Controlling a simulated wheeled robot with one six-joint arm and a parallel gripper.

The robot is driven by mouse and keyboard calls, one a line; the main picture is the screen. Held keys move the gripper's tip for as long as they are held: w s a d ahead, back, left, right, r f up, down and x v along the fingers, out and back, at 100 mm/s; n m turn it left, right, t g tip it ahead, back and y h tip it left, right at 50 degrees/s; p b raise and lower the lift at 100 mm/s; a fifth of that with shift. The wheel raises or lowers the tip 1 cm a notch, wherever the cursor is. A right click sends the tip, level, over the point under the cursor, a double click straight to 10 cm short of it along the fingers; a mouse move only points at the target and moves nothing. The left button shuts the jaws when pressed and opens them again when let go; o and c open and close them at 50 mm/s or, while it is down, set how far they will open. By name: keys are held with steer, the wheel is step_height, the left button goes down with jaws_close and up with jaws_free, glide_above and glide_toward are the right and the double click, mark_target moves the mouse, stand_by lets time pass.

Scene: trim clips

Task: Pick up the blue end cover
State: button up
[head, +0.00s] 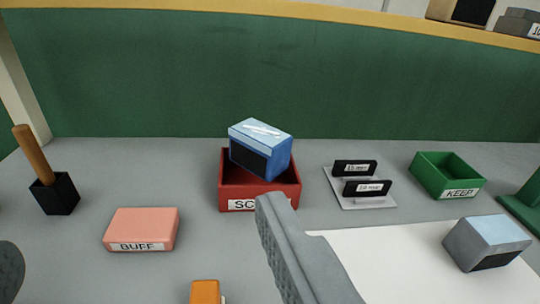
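The blue end cover (260,147) is a box-like piece with a dark opening and a pale glossy top. It sits tilted in the red bin (228,190), rising above its rim. The bin's label is partly hidden and shows "SC". My gripper (278,202) reaches in from the bottom, in front of the bin's right part. It appears apart from the cover, and I see nothing held. Its fingers overlap in this view, so their opening is unclear. A second, grey cover (487,243) with a pale blue top rests on the white sheet (405,265) at right.
A pink "BUFF" block (141,228) and a black holder with a wooden handle (54,193) stand left. An orange piece (205,291) is at the bottom. A stand with two black labelled clips (360,186) and a green "KEEP" bin (447,176) are right. A green wall (200,75) closes the back.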

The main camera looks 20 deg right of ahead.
mark_target(263, 132)
steer(key=w+d+f+n+g+y, duration=0.25)
steer(key=w+d+f+g, duration=0.3)
steer(key=w+d, duration=0.4)
steer(key=w+d+f+n+g+y, duration=0.1)
steer(key=w+d+f+n+g, duration=0.35)
steer(key=w+d+g, duration=0.45)
steer(key=shift+t+h, duration=0.25)
steer(key=shift+t, duration=0.6)
steer(key=w+a, duration=0.1)
steer(key=w, duration=0.1)
steer(key=w+a, duration=0.2)
steer(key=w+a+f, duration=0.1)
steer(key=w, duration=0.1)
steer(key=shift+w+a, duration=0.15)
steer(key=shift+a, duration=0.05)
steer(key=shift+w+a, duration=0.65)
steer(key=shift+w, duration=0.35)
steer(key=shift+x, duration=1.15)
steer(key=shift+w+a+f, duration=0.1)
steer(key=shift+w+f, duration=0.1)
steer(key=shift+f, duration=0.15)
steer(key=shift+c, duration=0.5)
steer(key=c, duration=1.1)
